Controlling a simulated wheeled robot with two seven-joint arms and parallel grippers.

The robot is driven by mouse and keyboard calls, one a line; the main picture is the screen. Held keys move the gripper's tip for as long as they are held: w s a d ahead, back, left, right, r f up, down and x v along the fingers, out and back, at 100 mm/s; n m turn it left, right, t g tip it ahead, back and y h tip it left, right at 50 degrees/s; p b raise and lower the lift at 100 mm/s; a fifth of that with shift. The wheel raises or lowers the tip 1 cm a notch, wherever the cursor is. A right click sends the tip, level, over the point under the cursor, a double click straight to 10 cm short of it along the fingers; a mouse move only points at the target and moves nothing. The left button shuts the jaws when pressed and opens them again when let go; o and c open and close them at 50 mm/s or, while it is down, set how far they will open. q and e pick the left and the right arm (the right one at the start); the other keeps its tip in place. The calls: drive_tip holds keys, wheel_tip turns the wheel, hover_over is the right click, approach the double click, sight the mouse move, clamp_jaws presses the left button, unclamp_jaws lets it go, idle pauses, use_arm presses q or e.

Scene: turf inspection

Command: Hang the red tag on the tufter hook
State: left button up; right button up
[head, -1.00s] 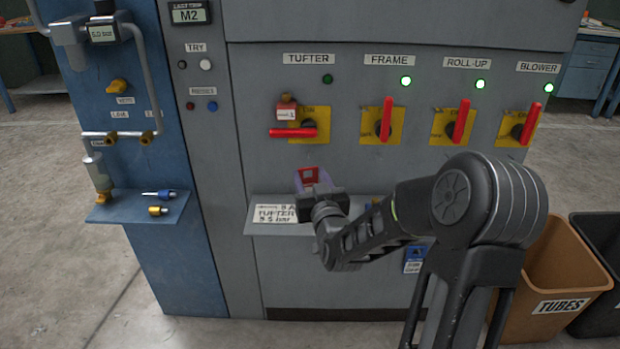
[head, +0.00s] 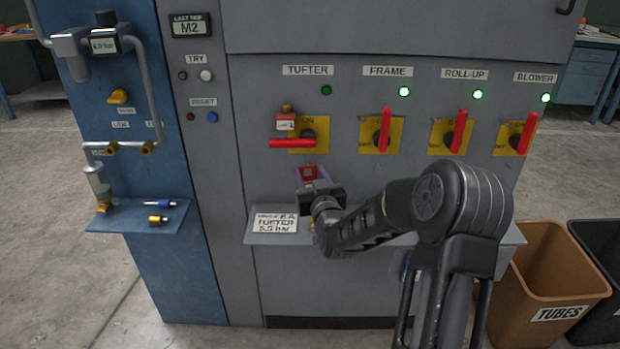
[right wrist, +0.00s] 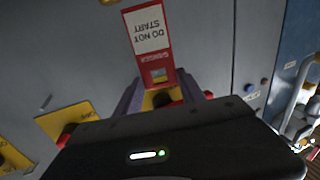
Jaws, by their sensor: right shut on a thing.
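The red tag (right wrist: 150,45) with a white "DO NOT START" panel shows upside down in the right wrist view. It also shows as a small red patch (head: 309,172) in the head view. My right gripper (head: 310,180) is shut on it, with purple fingers beside the tag's end. It holds the tag in front of the grey cabinet, just below the tufter switch. The tufter switch (head: 293,143) has its red handle level, and a red lock-like piece with a white label (head: 286,124) sits on it. I cannot clearly make out the hook. My left gripper is out of view.
A shelf (head: 262,239) with a tufter placard (head: 275,223) juts out below my right gripper. Three switches with upright red handles stand to the right, nearest the frame switch (head: 382,135). A brown tubes bin (head: 548,275) stands at lower right.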

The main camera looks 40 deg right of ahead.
sight(313, 172)
drive_tip(key=shift+w+d, duration=0.85)
drive_tip(key=shift+w, duration=0.3)
drive_tip(key=shift+w+d+f, duration=0.1)
drive_tip(key=shift+w+f, duration=0.05)
drive_tip(key=shift+f, duration=0.2)
drive_tip(key=shift+w+d+f+b, duration=0.15)
drive_tip(key=shift+w+d+b, duration=0.2)
drive_tip(key=shift+b, duration=0.7)
drive_tip(key=o, duration=1.4)
drive_tip(key=shift+o, duration=0.2)
drive_tip(key=shift+r, duration=0.2)
